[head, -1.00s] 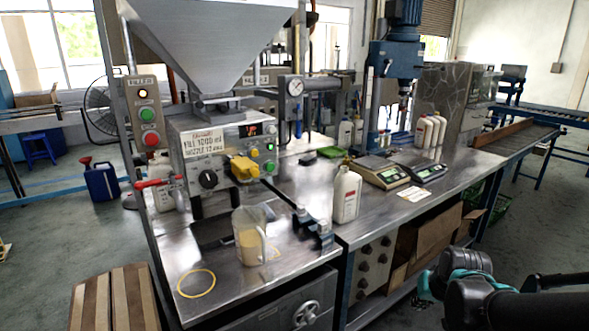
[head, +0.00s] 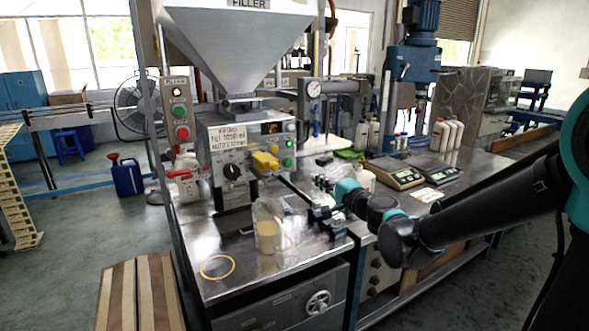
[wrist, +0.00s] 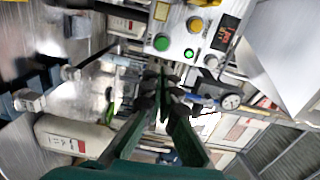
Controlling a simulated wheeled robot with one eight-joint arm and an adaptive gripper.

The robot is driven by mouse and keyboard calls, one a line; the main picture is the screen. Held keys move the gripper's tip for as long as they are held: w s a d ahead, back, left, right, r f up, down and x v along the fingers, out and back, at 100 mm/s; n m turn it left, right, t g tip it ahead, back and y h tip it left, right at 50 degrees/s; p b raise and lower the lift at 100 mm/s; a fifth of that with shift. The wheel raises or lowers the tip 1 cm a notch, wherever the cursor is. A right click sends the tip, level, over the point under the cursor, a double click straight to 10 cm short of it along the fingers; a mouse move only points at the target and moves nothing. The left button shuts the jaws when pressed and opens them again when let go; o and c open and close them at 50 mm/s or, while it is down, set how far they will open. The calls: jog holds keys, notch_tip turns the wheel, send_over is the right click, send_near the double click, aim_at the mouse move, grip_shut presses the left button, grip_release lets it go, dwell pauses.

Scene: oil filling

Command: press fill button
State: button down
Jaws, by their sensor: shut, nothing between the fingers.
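The filler's front panel (head: 222,165) carries a knob, a red display, a yellow valve and green buttons in the head view. A large green button (wrist: 161,43) shows in the wrist view, beside a yellow button (wrist: 195,25) and a small lit green lamp (wrist: 188,53). I cannot read which one is labelled fill. My gripper (head: 320,182) is shut and empty, right of and lower than the panel's green buttons in the head view. In the wrist view its fingertips (wrist: 162,78) point towards the panel; contact is not visible.
A clear jug (head: 267,238) with yellowish liquid stands on the steel bench under the valve. A white bottle (wrist: 75,135) is beside my gripper, partly hidden by my arm in the head view. A post box (head: 179,112) has green and red buttons. Scales (head: 396,175) sit at right.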

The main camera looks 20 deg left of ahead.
aim_at(289, 163)
jog(key=shift+a+r, duration=0.1)
jog(key=shift+a, duration=0.1)
jog(key=x, duration=1.3)
jog(key=shift+w+a+r, duration=0.1)
jog(key=shift+a, duration=0.05)
jog(key=shift+w+a, duration=0.25)
